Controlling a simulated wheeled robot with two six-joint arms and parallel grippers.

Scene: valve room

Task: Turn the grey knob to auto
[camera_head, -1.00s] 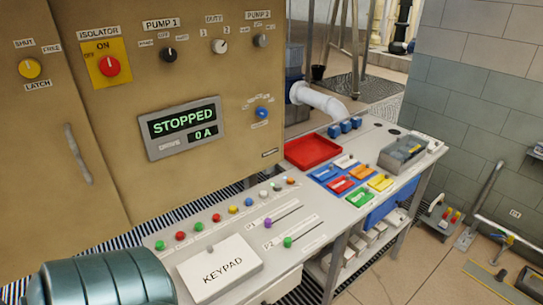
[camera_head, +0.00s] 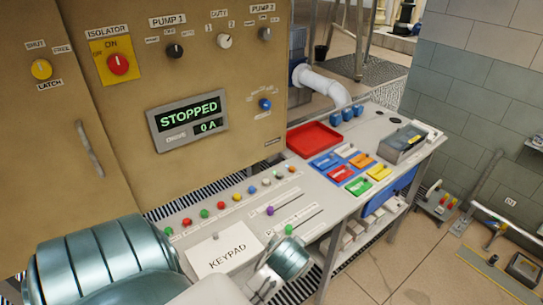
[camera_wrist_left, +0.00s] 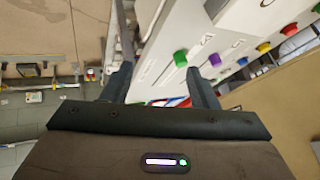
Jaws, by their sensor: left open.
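The grey knob (camera_head: 264,33) is on the tan cabinet front under the PUMP 2 label, at the top of the head view. Its small position words are too small to read surely. My left gripper (camera_wrist_left: 160,88) shows in the wrist view with its two dark fingers apart and nothing between them. It is over the console's front edge, well away from the grey knob. My right gripper is out of view.
The same panel has a white DUTY knob (camera_head: 224,41), a black PUMP 1 knob (camera_head: 174,50), a red isolator knob (camera_head: 118,64), a blue knob (camera_head: 265,104) and a STOPPED display (camera_head: 188,120).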

